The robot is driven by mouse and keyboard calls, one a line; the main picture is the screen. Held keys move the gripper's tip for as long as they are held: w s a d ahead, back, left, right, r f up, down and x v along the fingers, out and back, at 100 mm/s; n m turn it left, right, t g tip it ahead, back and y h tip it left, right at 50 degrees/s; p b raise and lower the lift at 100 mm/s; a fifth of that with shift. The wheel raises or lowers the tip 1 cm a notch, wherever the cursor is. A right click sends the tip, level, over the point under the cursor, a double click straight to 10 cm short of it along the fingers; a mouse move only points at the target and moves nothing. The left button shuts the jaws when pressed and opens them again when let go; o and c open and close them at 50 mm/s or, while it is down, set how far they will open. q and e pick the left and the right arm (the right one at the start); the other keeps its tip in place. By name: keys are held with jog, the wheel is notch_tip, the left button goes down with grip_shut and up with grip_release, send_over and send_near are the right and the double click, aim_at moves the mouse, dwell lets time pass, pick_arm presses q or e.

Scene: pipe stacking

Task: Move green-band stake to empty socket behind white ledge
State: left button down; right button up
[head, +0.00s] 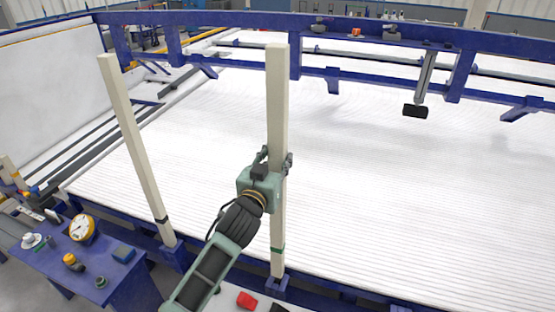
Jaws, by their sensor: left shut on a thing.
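The green-band stake (277,100) is a tall cream post, upright, with a green band near its foot. My left gripper (276,161) is shut around it at about mid-height. Its foot meets a blue socket (278,289) at the lower middle; I cannot tell whether it is seated in it or just above. A second cream stake (135,145) with a dark band stands at the left, leaning in the picture, its foot at another blue socket (174,258). A white ledge (228,301) shows partly at the bottom edge, behind my left arm. I cannot make out an empty socket.
A wide white ribbed bed (400,190) with blue rails (350,32) fills the area beyond the stakes. A blue table (60,255) with a round dial (82,228) and small parts is at lower left. A red object (246,300) lies on the ledge.

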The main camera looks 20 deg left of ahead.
pick_arm(q)
jog(key=shift+f+b, duration=0.7)
jog(key=shift+f, duration=0.25)
notch_tip(320, 180, down, 2)
jog(key=shift+f+b, duration=0.1)
jog(key=shift+b, duration=0.75)
jog(key=c, duration=1.2)
grip_release()
jog(key=shift+s, duration=0.1)
jog(key=shift+o, duration=0.2)
jog(key=s, duration=1.2)
jog(key=shift+a, duration=0.2)
jog(key=shift+f, duration=0.1)
